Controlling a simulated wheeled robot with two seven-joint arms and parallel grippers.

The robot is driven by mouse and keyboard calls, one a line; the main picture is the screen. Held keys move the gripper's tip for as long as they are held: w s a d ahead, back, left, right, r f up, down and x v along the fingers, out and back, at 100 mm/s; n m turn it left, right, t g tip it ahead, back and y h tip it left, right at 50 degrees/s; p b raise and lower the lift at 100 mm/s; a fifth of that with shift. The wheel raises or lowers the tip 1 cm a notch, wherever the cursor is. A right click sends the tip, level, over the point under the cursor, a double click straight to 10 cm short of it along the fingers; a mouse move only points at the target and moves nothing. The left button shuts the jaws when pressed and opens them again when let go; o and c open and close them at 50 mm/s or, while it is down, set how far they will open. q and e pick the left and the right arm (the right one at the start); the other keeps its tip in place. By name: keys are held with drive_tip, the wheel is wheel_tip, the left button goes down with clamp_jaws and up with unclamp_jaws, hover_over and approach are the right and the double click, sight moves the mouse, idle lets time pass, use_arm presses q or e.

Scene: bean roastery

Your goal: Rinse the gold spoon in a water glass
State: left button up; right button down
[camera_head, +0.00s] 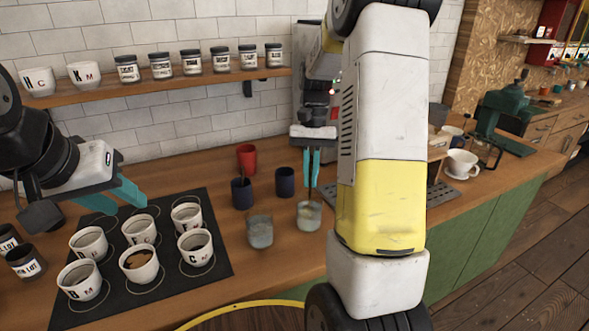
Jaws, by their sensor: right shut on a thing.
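My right gripper (311,172) points down above the right water glass (309,218), its teal fingers close together. It is shut on a thin upright spoon, whose lower part reaches down to the glass. The spoon's gold colour cannot be made out, and its bowl is hard to see at the glass. The left water glass (260,234) stands beside it, a little nearer to me. My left gripper (122,200) is open and empty, above the back left of the black mat with the cups.
Several cups stand on the black mat (203,279). Behind the glasses are a dark blue cup (242,195) with a utensil, another dark blue cup (285,183) and a red cup (246,158). Jars line the shelf (150,90). Dark jars (24,262) stand far left.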

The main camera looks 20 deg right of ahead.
drive_tip(key=shift+f, duration=0.35)
drive_tip(key=shift+r, duration=0.15)
drive_tip(key=shift+r, duration=0.25)
drive_tip(key=shift+f, duration=0.15)
drive_tip(key=shift+f, duration=0.25)
idle(0.4)
drive_tip(key=shift+r, duration=4.45)
